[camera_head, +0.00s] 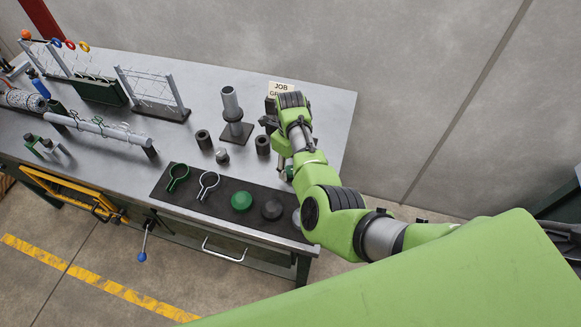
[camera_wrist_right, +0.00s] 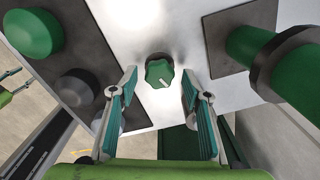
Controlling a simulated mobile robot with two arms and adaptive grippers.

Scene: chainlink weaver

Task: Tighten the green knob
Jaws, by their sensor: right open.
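The green knob (camera_wrist_right: 159,72) is a lobed knob with a white mark on top. In the right wrist view it sits at a round opening or shiny patch on the pale metal surface. My right gripper (camera_wrist_right: 159,88) is open, with one teal-padded finger on each side of the knob. A gap shows between each finger and the knob, and nothing is held. In the head view my right arm reaches over the bench's right end, and its wrist (camera_head: 299,130) points down there. The knob is hard to make out in that view.
A dark mat (camera_head: 223,215) along the bench (camera_head: 331,117) front holds two rings, a green dome (camera_head: 242,201) and a dark dome (camera_head: 271,210). A grey post (camera_head: 231,105) and several short dark cylinders stand behind. Racks fill the left side.

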